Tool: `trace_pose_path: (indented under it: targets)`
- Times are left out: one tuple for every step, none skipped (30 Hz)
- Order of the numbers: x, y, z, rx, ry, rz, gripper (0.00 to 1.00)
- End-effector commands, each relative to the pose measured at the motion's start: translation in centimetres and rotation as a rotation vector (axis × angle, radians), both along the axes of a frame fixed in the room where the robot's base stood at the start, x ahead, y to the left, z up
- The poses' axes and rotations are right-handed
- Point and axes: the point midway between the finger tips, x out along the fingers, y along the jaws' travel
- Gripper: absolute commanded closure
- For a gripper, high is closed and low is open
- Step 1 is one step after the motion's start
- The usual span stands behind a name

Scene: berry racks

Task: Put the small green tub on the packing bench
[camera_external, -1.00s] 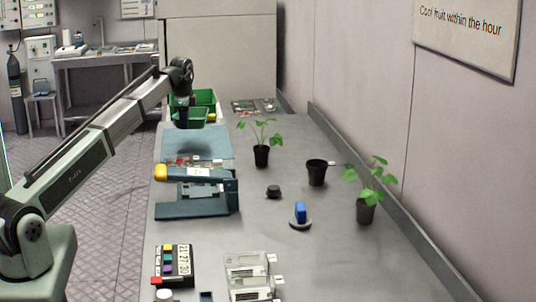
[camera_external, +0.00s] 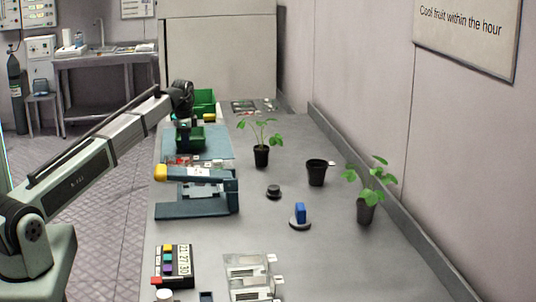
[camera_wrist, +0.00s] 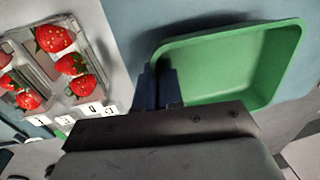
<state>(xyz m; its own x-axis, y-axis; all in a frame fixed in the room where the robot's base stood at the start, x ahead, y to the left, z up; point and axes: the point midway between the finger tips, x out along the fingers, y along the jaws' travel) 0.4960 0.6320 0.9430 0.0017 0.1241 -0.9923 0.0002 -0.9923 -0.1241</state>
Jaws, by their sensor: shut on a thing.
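The small green tub (camera_external: 190,138) is in my gripper (camera_external: 184,125), over the blue mat (camera_external: 215,142) on the long grey bench (camera_external: 260,225). In the wrist view the tub (camera_wrist: 235,65) is empty, its open side facing the camera. My gripper's dark blue fingers (camera_wrist: 160,86) are shut on its near left wall. The tub's shadow falls on the blue surface close around it. I cannot tell whether its base touches the mat.
Clear punnets of strawberries (camera_wrist: 62,58) lie just left of the tub. A larger green crate (camera_external: 205,101) stands behind it. A blue device with a yellow end (camera_external: 195,188) sits nearer the camera. A potted plant (camera_external: 261,155) stands to the right.

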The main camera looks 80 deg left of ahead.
Motion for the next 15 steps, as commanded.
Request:
trace_pose_path:
  targets:
    - [0.0, -0.1, -0.8, -0.002, 0.001, 0.0, 1.0]
    - [-0.1, -0.1, -1.2, -0.002, 0.002, 0.0, 1.0]
    - [-0.1, -0.1, -1.7, -0.002, 0.002, 0.0, 1.0]
    - [0.0, -0.1, -1.9, -0.002, 0.001, 0.0, 1.0]
    - [0.0, -0.1, -2.1, -0.001, 0.001, 0.0, 1.0]
    - [0.0, 0.0, -2.2, 0.0, 0.0, 0.0, 1.0]
    - [0.0, 0.0, -2.3, 0.0, 0.0, 0.0, 1.0]
    - [0.0, 0.0, -2.3, 0.0, 0.0, 0.0, 1.0]
    - [0.0, 0.0, -2.2, 0.0, 0.0, 0.0, 1.0]
    - [0.0, 0.0, -2.2, 0.0, 0.0, 0.0, 1.0]
    - [0.0, 0.0, -2.2, 0.0, 0.0, 0.0, 1.0]
    - [0.0, 0.0, -2.2, 0.0, 0.0, 0.0, 1.0]
    - [0.0, 0.0, -2.2, 0.0, 0.0, 0.0, 1.0]
    - [0.0, 0.0, -2.3, 0.0, 0.0, 0.0, 1.0]
    - [0.0, 0.0, -2.4, 0.0, 0.0, 0.0, 1.0]
